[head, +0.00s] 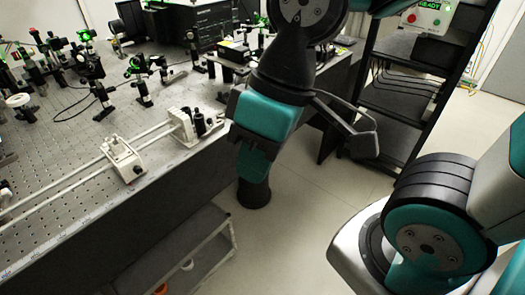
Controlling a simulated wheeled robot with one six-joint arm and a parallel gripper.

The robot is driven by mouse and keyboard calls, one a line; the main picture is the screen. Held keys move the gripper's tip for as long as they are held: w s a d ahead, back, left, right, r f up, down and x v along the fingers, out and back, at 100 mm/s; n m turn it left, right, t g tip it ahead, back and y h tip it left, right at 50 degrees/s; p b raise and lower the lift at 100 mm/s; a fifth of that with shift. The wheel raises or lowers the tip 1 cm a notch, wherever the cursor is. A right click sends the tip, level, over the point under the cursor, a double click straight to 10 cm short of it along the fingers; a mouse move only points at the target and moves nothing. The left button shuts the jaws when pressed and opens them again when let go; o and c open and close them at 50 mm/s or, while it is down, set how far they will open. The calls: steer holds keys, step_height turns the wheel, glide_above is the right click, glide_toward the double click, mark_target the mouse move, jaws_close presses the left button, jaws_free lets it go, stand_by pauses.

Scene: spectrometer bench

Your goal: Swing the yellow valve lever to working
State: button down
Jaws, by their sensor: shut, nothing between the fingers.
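The yellow valve lever cannot be made out in the head view. My gripper (257,160), at the end of my teal and black arm, hangs in front of the right edge of the optical bench, over the floor as seen here. It is shut, with nothing seen in it. Its fingertips are hard to make out against the dark parts around them. My arm hides part of the bench edge and of the room behind it.
The perforated bench (70,135) carries several optical mounts and a rail with a white carriage (124,158). A low shelf (185,250) stands below. A black rack (410,85) at upper right bears a lit READY box (429,17). Floor (300,225) is clear.

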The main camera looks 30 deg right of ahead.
steer(key=shift+f, duration=0.1)
steer(key=w+d+f+m+t+h+b, duration=0.1)
steer(key=w+d+f+t+h+b, duration=0.15)
steer(key=w+d+f+b, duration=1.05)
steer(key=w+a+f+m+t+h+b, duration=0.2)
steer(key=w+f+b, duration=0.6)
steer(key=f+b, duration=1.45)
steer(key=w+d+f+n+t+h+b, duration=0.1)
steer(key=w+d+f+t+h+b, duration=0.25)
steer(key=w+d+f+b, duration=0.95)
steer(key=w+a+f+t+h+b, duration=0.15)
steer(key=w+f+h+b, duration=0.6)
steer(key=b, duration=0.75)
steer(key=r+h+b, duration=0.1)
steer(key=h, duration=0.1)
steer(key=w+r+n+h+b, duration=0.1)
steer(key=h, duration=0.1)
steer(key=r+h+b, duration=0.1)
steer(key=h, duration=0.1)
steer(key=shift+w+a+r+n+g+b, duration=0.1)
steer(key=shift+w+a+n+g+b, duration=0.1)
steer(key=shift+n+g+b, duration=0.15)
